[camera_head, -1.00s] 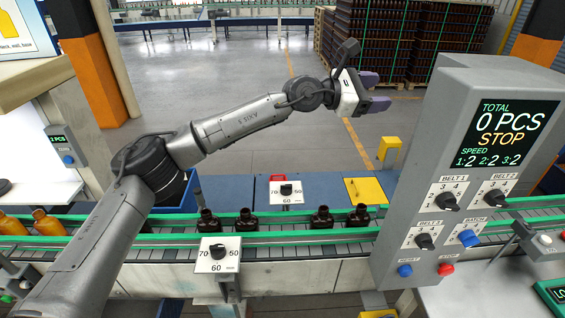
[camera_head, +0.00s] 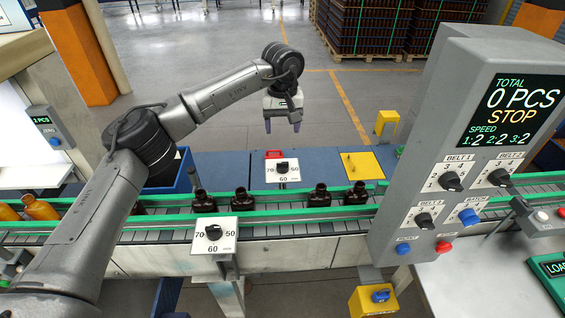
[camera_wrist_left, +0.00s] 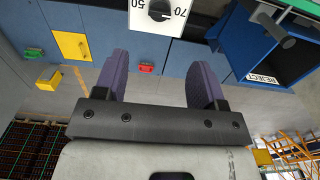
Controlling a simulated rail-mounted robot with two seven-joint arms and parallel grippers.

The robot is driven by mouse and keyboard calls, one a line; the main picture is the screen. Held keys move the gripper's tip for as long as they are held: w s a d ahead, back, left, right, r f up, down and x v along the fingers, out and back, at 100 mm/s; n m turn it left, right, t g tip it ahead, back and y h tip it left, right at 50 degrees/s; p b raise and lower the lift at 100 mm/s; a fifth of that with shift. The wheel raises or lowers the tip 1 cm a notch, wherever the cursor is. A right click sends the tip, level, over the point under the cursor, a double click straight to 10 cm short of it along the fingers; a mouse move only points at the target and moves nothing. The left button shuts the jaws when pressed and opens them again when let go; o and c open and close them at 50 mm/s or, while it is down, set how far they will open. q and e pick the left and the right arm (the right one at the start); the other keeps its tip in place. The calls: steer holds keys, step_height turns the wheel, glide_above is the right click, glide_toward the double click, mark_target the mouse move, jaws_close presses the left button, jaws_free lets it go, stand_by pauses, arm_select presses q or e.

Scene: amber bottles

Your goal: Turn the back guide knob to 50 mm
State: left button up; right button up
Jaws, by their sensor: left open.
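The back guide knob (camera_head: 282,167) is a black knob on a white plate marked 50, 60 and 70, behind the conveyor. In the left wrist view the knob (camera_wrist_left: 160,10) shows at the top edge, partly cut off, beyond the fingers. Its exact setting is too small to read. My left gripper (camera_head: 282,124) points down, behind and above the plate, apart from it. In the left wrist view its two purple fingers (camera_wrist_left: 158,70) are spread with nothing between them. My right gripper is not in view.
A similar front knob (camera_head: 213,232) sits on the near side of the conveyor. Several amber bottles (camera_head: 241,199) stand between the green rails (camera_head: 160,222). The grey control panel (camera_head: 470,150) rises at the right, reading STOP. A blue bin (camera_head: 170,178) stands at the left.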

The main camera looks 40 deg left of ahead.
mark_target(283, 163)
arm_select(q)
step_height(283, 163, down, 13)
steer(key=shift+f, duration=0.2)
stand_by(0.4)
steer(key=c, duration=0.9)
